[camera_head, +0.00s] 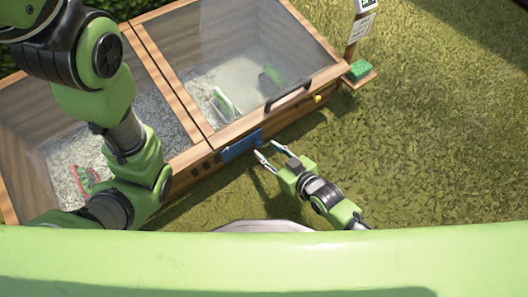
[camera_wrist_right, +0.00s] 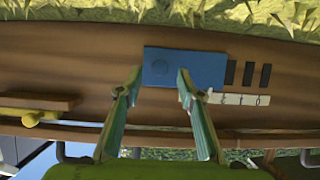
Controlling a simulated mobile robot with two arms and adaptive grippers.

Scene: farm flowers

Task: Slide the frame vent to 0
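The frame vent's blue slide plate (camera_head: 242,145) is on the front wooden wall of the cold frame (camera_head: 285,119). In the wrist view the blue plate (camera_wrist_right: 205,67) lies beside dark vent slots (camera_wrist_right: 248,74) on its right. A pale strip with small marks (camera_wrist_right: 240,99) runs below; I cannot read its digits surely. My right gripper (camera_head: 267,149) is open and empty in front of the wall, near the plate's right end. In the wrist view its fingertips (camera_wrist_right: 159,76) overlap the plate's left part; contact is unclear. My left gripper is out of view.
The glass lid (camera_head: 245,60) with a black handle (camera_head: 288,95) is closed above. A yellow knob (camera_head: 318,98) sits right of the plate. A small shelf with a green sponge (camera_head: 358,70) juts out farther right. Grass in front is clear.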

